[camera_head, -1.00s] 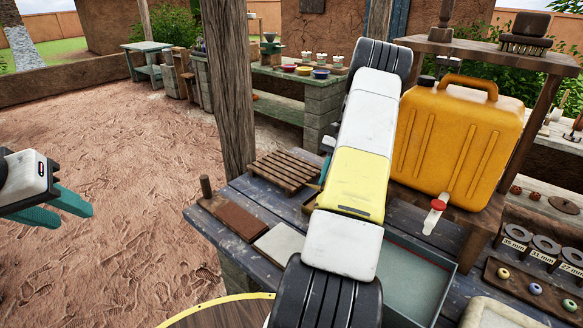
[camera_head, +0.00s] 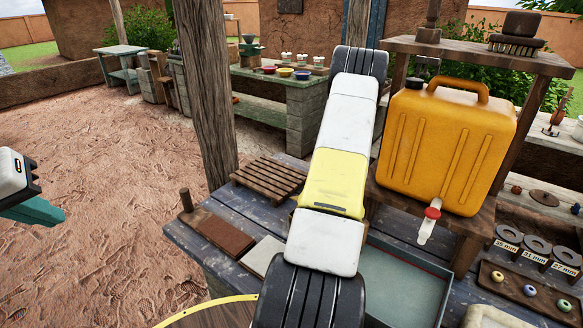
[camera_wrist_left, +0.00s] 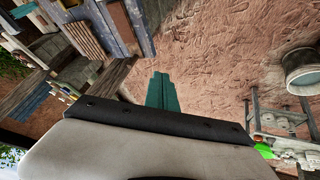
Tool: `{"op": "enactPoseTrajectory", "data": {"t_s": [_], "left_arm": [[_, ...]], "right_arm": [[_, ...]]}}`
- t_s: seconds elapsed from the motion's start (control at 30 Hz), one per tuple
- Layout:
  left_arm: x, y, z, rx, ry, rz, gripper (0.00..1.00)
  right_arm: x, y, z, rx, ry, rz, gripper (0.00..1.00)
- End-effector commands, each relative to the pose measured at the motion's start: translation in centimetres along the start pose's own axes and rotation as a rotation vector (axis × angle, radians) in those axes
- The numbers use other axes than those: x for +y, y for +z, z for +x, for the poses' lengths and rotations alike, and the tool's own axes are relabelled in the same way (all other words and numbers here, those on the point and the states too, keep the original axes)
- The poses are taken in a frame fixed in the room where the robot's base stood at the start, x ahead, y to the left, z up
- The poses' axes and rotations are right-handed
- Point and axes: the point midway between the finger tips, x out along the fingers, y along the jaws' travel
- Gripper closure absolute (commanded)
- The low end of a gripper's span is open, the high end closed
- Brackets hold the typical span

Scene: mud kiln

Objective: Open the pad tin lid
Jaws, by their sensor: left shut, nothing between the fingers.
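I cannot pick out a pad tin or its lid in either view; part of the bench is hidden behind my white and yellow arm. My left gripper (camera_head: 38,212) is at the left edge of the head view, over bare ground and well away from the bench. Its teal fingers also show in the left wrist view (camera_wrist_left: 162,91), closed together and empty. My right gripper is not visible.
The dark plank bench (camera_head: 215,262) holds a slatted rack (camera_head: 268,178), a brown block (camera_head: 227,237) and a grey-green tray (camera_head: 405,285). An orange jerrycan (camera_head: 447,145) stands on a raised shelf. A wooden post (camera_head: 205,90) rises behind the bench. The ground at left is open.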

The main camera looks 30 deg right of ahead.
Motion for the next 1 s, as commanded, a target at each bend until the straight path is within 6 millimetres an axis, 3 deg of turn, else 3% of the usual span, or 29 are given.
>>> {"op": "enactPoseTrajectory", "data": {"t_s": [0.17,0.33,0.5,0.77,0.9,1.0], "left_arm": [[4.8,-2.9,2.7,-0.063,0.109,-0.247,1.00],[11.3,-5.5,6.3,-0.167,0.188,-0.576,1.00],[18.2,-6.5,10.5,-0.285,0.205,-0.908,1.00],[29.3,-4.5,17.8,-0.437,0.121,-1.402,1.00],[34.7,-1.8,21.6,-0.483,0.045,-1.649,1.00],[37.6,0.3,24.0,-0.496,-0.005,-1.798,1.00]], "right_arm": [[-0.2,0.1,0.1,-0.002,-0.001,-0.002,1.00],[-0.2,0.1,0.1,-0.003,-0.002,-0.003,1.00],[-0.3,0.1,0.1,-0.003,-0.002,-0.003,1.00],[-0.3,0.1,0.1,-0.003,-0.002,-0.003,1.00],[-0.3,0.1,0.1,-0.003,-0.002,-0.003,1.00],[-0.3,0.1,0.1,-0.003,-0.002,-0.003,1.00]]}}
